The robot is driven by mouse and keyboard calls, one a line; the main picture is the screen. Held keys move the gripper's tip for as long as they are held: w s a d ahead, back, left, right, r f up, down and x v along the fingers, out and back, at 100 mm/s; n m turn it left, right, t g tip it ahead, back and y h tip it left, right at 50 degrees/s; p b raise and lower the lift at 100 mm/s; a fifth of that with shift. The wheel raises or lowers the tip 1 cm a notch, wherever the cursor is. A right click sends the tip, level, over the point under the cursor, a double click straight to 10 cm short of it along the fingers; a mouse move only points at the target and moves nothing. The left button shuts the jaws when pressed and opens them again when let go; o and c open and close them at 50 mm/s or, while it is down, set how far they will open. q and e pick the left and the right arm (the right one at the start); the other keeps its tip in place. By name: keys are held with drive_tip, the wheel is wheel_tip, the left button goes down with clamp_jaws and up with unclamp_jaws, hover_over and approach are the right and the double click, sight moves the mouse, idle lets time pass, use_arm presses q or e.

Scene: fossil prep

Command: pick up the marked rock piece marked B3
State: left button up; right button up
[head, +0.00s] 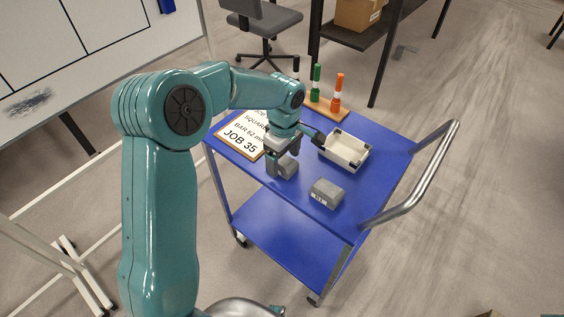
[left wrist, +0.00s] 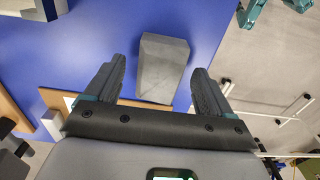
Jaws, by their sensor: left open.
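A grey rock piece (head: 288,166) stands on the blue top of the cart, right at my left gripper (head: 284,160). In the left wrist view this rock piece (left wrist: 163,68) has flat, angular faces and lies between the two dark fingers of my left gripper (left wrist: 160,72). The fingers are open, with blue surface showing on both sides of the rock. No mark shows on its visible faces. A second grey rock piece (head: 327,193) lies nearer the front right of the cart, with a small white label on its front side; the label is too small to read surely. My right gripper is not in view.
A white open tray (head: 361,162) stands at the right of the cart top (head: 300,210). A framed job card (head: 240,137) lies at the left. Green and orange markers stand in a wooden holder (head: 323,106) at the back. A metal handle (head: 430,180) borders the right side.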

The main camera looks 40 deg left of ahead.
use_arm(q)
drive_tip(key=shift+f, duration=0.4)
drive_tip(key=c, duration=1.2)
drive_tip(key=shift+c, duration=1)
drive_tip(key=shift+r, duration=0.2)
